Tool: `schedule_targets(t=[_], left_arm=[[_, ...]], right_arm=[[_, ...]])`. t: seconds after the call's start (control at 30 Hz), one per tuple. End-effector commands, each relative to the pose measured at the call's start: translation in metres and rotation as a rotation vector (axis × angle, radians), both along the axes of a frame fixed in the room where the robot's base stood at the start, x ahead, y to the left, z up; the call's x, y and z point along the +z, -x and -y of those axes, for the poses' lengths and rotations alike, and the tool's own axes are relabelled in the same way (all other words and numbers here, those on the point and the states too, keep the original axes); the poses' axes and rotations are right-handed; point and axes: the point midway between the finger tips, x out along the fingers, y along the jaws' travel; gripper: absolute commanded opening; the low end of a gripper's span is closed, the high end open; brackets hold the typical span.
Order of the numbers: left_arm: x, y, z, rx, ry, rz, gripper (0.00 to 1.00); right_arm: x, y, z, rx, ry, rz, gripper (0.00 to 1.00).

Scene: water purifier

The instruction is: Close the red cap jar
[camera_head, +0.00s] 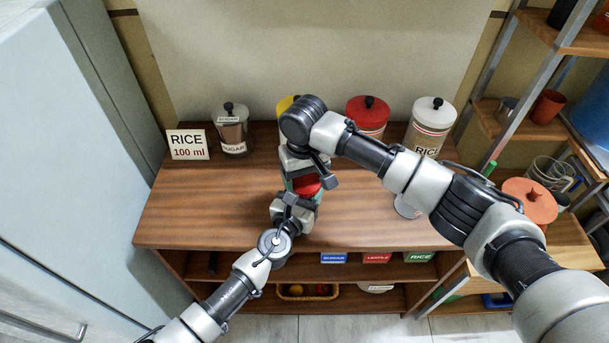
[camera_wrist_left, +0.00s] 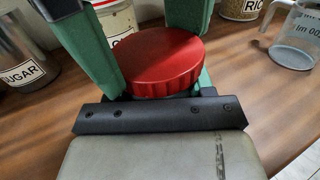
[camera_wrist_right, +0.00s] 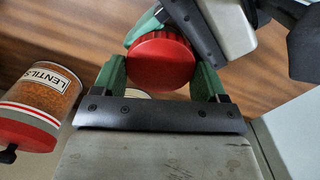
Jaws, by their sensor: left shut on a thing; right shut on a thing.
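The red cap (camera_head: 307,185) sits at the top of a small jar on the wooden counter, and most of the jar body is hidden by my grippers. In the left wrist view the red cap (camera_wrist_left: 152,65) lies between green fingers. My left gripper (camera_head: 300,196) reaches in from the front and is shut on the jar. My right gripper (camera_head: 304,176) comes from behind and above and is shut on the red cap, which shows between its green fingers in the right wrist view (camera_wrist_right: 161,61). I cannot tell how tightly the cap is seated.
At the back of the counter (camera_head: 190,220) stand a sugar jar (camera_head: 233,130), a red-lidded lentils jar (camera_head: 368,117) and a rice jar (camera_head: 430,125). A yellow-lidded jar (camera_head: 286,103) is partly hidden by my right arm. A "RICE 100 ml" sign (camera_head: 188,145) stands at left. The left front counter is clear.

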Motion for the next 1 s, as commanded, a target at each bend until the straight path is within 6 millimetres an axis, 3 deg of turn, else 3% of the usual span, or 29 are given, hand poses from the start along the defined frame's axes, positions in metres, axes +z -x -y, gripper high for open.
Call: schedule_targets(t=[1.0], left_arm=[[0.002,-0.001,0.0,0.002,0.003,0.002,0.11]], right_arm=[[0.006,0.0,0.0,0.0,-0.01,0.009,0.51]])
